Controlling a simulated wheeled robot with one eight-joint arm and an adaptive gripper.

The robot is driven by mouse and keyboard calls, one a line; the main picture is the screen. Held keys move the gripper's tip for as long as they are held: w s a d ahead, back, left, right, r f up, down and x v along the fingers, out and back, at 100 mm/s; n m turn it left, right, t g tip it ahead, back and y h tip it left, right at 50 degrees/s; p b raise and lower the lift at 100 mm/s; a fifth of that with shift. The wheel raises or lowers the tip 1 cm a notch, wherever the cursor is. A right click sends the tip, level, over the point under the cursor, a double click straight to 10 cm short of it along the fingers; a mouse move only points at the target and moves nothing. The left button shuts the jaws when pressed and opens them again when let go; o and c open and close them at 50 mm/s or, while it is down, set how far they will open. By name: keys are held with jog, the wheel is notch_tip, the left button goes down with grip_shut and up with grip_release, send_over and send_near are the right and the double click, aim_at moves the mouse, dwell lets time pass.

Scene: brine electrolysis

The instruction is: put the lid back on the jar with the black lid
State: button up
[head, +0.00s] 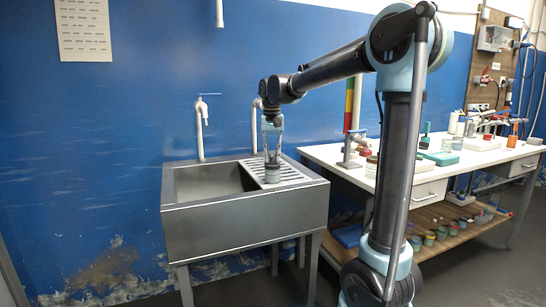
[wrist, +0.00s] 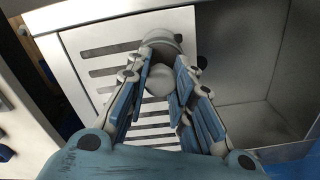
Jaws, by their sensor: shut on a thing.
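A small grey-green jar (head: 272,177) stands upright on the ribbed drainboard of the sink, with a dark lid (head: 272,166) at its top. My gripper (head: 272,157) points straight down over the jar, its fingers closed at the lid. In the wrist view my gripper (wrist: 160,75) has its two fingers on either side of a pale rounded thing (wrist: 158,82), with a grey round shape just beyond it. The fingers hide much of the lid and jar there, so I cannot tell whether the lid sits fully on the rim.
The sink basin (head: 207,184) is empty, left of the drainboard (head: 292,173). A white tap (head: 202,120) rises behind it. The white bench (head: 450,163) at right carries several jars and tools, with more jars on its lower shelf (head: 460,236).

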jog(key=o, duration=0.9)
jog(key=shift+o, duration=0.2)
jog(key=o, duration=0.5)
jog(key=shift+r, duration=3.5)
